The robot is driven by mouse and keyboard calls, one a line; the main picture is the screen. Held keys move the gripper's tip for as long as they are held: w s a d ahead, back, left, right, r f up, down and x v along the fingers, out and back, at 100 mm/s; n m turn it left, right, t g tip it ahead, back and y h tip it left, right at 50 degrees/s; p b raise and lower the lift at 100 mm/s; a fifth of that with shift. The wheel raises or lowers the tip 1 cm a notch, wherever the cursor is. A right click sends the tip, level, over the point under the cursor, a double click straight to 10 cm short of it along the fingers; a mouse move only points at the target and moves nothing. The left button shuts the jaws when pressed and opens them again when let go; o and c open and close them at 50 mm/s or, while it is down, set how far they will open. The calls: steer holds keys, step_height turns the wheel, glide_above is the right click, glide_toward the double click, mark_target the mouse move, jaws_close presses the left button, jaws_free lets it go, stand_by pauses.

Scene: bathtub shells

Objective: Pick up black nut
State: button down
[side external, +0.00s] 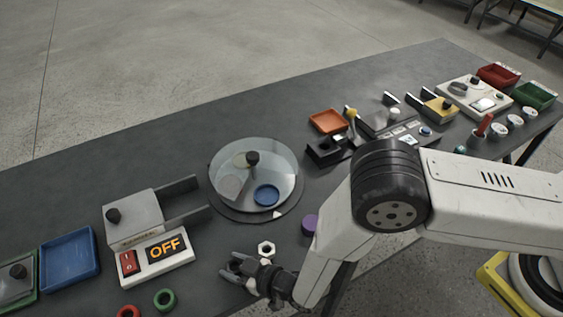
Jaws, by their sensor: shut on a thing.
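A green ring (165,299) and a red ring (128,311) lie left of my gripper. A box with an OFF sign (166,248) stands behind them. A round glass-covered plate (284,162) is farther back. A purple piece (309,225) lies beside my arm.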

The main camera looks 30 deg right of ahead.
steer(key=shift+r, duration=0.65)
steer(key=s+d+r, duration=0.9)
steer(key=s+r, duration=0.1)
steer(key=r, duration=0.1)
steer(key=shift+s+r, duration=0.35)
steer(key=shift+s, duration=0.05)
steer(key=shift+w, duration=0.1)
stand_by(0.3)
